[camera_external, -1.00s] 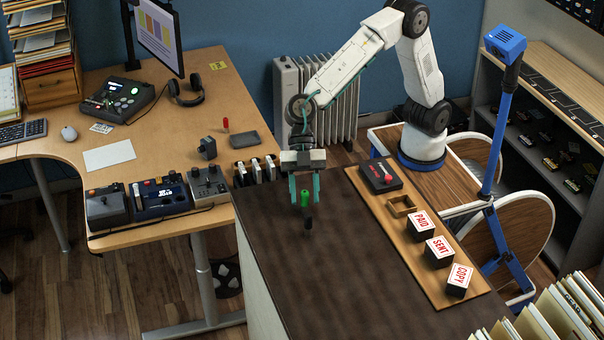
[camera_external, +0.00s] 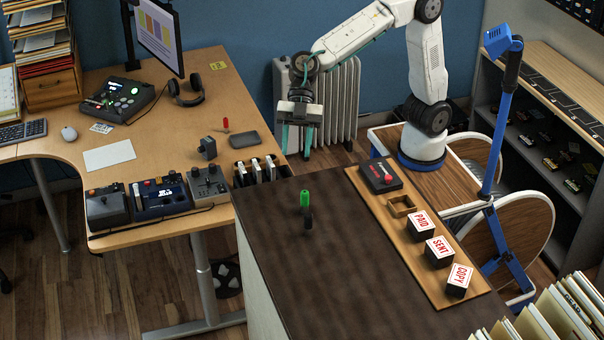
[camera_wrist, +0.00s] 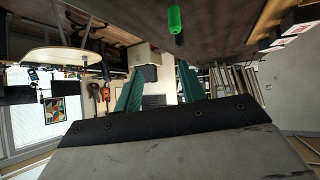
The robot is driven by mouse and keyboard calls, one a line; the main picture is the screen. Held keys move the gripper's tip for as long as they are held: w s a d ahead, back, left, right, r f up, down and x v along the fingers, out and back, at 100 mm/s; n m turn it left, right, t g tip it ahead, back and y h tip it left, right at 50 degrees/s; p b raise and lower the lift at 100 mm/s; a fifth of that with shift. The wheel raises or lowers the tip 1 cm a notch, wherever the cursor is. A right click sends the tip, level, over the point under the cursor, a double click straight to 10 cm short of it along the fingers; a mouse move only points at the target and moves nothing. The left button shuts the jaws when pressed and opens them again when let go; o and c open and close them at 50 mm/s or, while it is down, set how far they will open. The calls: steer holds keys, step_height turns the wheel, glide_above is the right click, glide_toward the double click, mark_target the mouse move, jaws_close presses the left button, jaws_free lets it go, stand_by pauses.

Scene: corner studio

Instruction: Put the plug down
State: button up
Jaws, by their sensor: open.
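A desk (camera_external: 180,130) stands left. The counter's front is clear.

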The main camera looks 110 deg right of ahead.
steer(key=d+r+m+t+h, duration=0.5)
steer(key=d+r+m+t, duration=0.35)
steer(key=d, duration=0.65)
steer(key=s+d+f+m+h, duration=0.25)
steer(key=s+d+h, duration=0.4)
steer(key=d, duration=0.55)
steer(key=s+d+f+m+g+h, duration=0.1)
steer(key=s+d+f+m+g, duration=0.2)
steer(key=s, duration=0.4)
steer(key=s+d+f+m+g+h, duration=0.1)
steer(key=s+d+f+g, duration=0.15)
steer(key=s+f, duration=0.35)
steer(key=s+a+f+g+y, duration=0.2)
steer(key=s+f+g, duration=0.1)
steer(key=s, duration=0.6)
steer(key=s+a+f+g+y, duration=0.2)
steer(key=s+f+g, duration=0.1)
steer(key=s, duration=0.6)
steer(key=shift+s+a+f+n, duration=0.3)
steer(key=shift+a+f, duration=0.1)
steer(key=shift+f, duration=0.5)
